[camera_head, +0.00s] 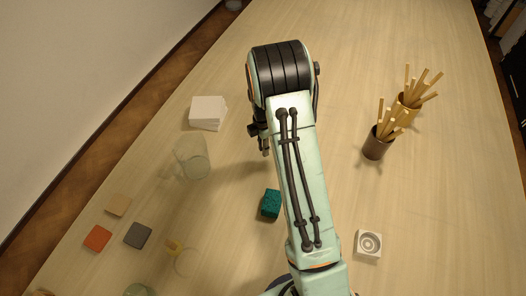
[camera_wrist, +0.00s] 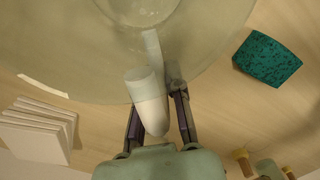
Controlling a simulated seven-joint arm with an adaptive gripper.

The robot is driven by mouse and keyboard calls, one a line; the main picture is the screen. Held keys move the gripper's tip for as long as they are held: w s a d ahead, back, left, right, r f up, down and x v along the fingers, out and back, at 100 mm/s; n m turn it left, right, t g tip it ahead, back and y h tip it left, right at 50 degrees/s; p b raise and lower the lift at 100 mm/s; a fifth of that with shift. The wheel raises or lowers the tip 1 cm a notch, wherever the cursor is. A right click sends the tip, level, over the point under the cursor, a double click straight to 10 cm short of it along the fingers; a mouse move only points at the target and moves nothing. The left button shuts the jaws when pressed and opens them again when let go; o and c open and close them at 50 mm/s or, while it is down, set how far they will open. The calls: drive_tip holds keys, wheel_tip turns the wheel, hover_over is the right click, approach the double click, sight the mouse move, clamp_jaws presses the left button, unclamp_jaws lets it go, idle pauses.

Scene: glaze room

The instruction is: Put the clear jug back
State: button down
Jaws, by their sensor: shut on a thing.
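The clear jug (camera_wrist: 215,65) fills the top of the wrist view as a large see-through round shape with an inner ring. My gripper (camera_wrist: 157,98) is shut on its pale, rounded handle (camera_wrist: 150,108), between the two dark fingers. In the head view only a dark piece of my gripper (camera_head: 264,146) shows, left of my arm, which hides the rest. A clear vessel (camera_head: 193,158) shows to its left there, with a gap between. I cannot tell whether it is the held jug.
White tiles (camera_head: 207,112) are stacked behind that vessel. A teal sponge (camera_head: 270,204) lies beside my arm. Pots of sticks, a brown one (camera_head: 376,146) and an ochre one (camera_head: 404,108), stand right. Coloured squares, including an orange one (camera_head: 97,238), lie front left. A white block (camera_head: 368,245) sits front right.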

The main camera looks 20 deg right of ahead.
sight(264, 161)
drive_tip(key=shift+w+d+f, duration=0.1)
drive_tip(key=shift+w+f, duration=0.15)
drive_tip(key=shift+f, duration=1.65)
drive_tip(key=shift+f, duration=0.1)
drive_tip(key=c, duration=1.1)
unclamp_jaws()
drive_tip(key=shift+c, duration=0.2)
